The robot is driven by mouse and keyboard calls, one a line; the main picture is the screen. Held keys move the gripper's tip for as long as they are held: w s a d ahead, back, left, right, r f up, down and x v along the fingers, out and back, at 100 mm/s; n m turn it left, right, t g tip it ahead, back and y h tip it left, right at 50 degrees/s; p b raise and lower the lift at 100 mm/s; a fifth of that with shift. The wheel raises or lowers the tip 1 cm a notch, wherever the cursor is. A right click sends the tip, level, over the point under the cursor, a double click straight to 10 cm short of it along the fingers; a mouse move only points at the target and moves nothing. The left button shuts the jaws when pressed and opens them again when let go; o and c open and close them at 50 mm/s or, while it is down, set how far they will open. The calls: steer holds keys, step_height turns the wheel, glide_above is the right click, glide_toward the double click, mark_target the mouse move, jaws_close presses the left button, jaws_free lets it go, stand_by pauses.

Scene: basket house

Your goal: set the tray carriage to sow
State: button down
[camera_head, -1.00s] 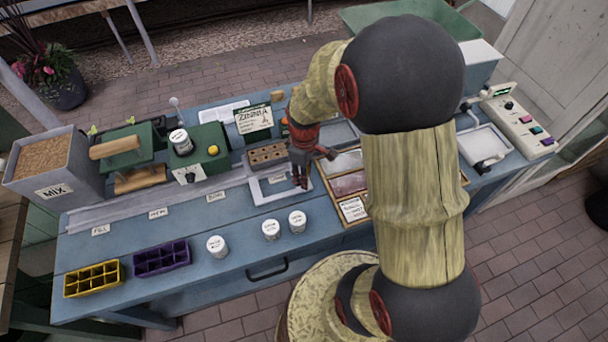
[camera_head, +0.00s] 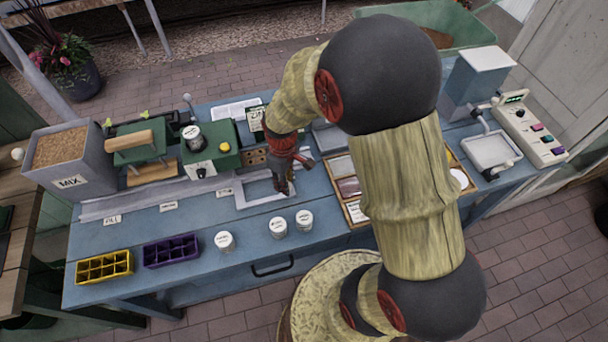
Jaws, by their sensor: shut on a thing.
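The tray carriage (camera_head: 243,202) is a flat, light grey open frame toward the back of the blue bench, right of the third small white rail label (camera_head: 224,192). The label's print is too small to read surely. My gripper (camera_head: 285,190) points down at the carriage's right part and is shut on it. The exact grip point is hidden by the fingers. The grey rail (camera_head: 150,196) runs left from the carriage, past a label reading FILL (camera_head: 112,220) and a second label (camera_head: 168,206).
A yellow cell tray (camera_head: 104,267), a purple cell tray (camera_head: 171,251) and white jars (camera_head: 278,227) stand along the front. Behind the rail are a MIX bin (camera_head: 68,160), a green press (camera_head: 138,150) and a green box with a dial (camera_head: 212,150). A divided wooden tray (camera_head: 357,212) lies right.

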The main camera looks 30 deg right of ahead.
steer(key=w+a, duration=0.1)
steer(key=a, duration=0.3)
steer(key=w+a+p, duration=0.1)
steer(key=a, duration=0.3)
steer(key=w+a, duration=0.1)
steer(key=a, duration=0.3)
steer(key=shift+w+p, duration=0.2)
steer(key=shift+p, duration=0.1)
steer(key=c, duration=1.6)
jaws_free()
steer(key=shift+o, duration=0.6)
steer(key=shift+r, duration=0.15)
step_height(320, 180, up, 12)
